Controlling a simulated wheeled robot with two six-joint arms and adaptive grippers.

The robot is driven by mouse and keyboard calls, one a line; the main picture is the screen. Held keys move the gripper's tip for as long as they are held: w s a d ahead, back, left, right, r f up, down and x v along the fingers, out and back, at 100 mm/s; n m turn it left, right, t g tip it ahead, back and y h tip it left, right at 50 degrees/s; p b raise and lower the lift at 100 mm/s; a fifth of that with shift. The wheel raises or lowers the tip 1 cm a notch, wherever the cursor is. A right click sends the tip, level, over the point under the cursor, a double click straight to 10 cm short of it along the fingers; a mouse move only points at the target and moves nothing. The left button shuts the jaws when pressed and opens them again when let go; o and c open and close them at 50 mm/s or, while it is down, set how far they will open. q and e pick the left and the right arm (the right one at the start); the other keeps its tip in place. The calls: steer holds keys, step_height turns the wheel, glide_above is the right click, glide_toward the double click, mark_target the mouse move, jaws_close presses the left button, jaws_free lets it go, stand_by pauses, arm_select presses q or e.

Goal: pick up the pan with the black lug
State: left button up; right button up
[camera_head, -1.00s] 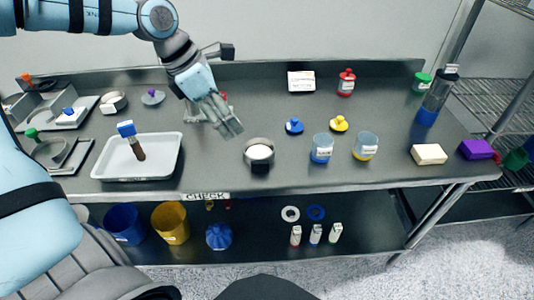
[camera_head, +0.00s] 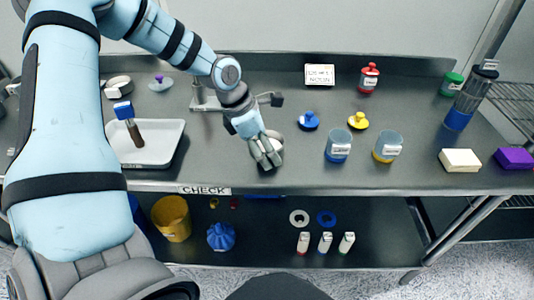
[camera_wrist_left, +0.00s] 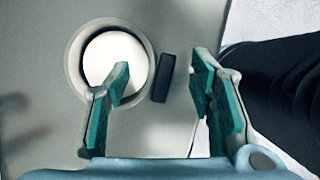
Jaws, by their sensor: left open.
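The pan with the black lug shows in the left wrist view as a round grey rim (camera_wrist_left: 73,62) around a white disc-like fill. Its black lug (camera_wrist_left: 163,77) sticks up at the pan's right side. My left gripper (camera_wrist_left: 160,84) is open, with one finger over the pan's fill and the other to the right of the lug, so the lug lies between them. In the head view my left gripper (camera_head: 267,158) covers most of the pan, near the table's front edge. Contact cannot be told. My right gripper is out of view.
A white tray (camera_head: 172,155) with a blue-topped tool (camera_head: 128,118) stands to the left. Blue (camera_head: 309,121) and yellow (camera_head: 358,121) lids and two jars (camera_head: 338,147) (camera_head: 387,147) stand to the right. A shelf below holds a yellow bucket (camera_head: 171,220).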

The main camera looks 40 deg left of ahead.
arm_select(q)
steer(key=shift+x, duration=1.15)
steer(key=shift+c, duration=0.2)
steer(key=shift+r, duration=0.1)
jaws_close()
step_height(320, 180, up, 20)
steer(key=p, duration=0.3)
